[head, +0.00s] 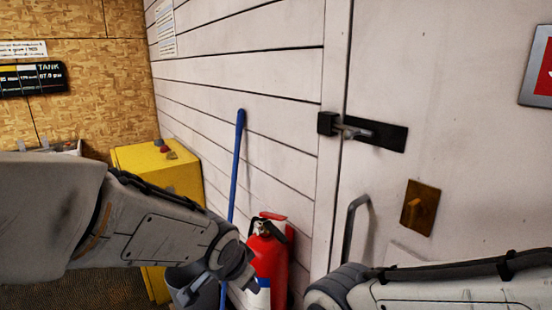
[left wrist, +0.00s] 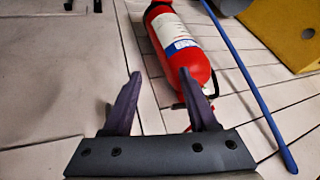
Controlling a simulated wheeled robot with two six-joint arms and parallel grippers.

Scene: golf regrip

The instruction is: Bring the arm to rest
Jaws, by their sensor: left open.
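My left arm (head: 165,225) reaches in from the left in the head view, across the front of the yellow cabinet. Its far end hangs beside the red fire extinguisher; the fingers cannot be made out there. In the left wrist view my left gripper (left wrist: 160,73) has its two dark fingers spread apart with nothing between them. The white plank wall shows behind the fingers, and the extinguisher (left wrist: 180,45) appears beyond them. My right arm (head: 430,287) comes in at the bottom right of the head view. Its gripper is not seen.
The fire extinguisher (head: 270,262) stands by the wall near a blue pole (head: 238,150) and a grey bucket (head: 197,288). A yellow cabinet (head: 160,172) is behind my left arm. A door with a black latch (head: 380,134) and grey handle (head: 350,230) is at right.

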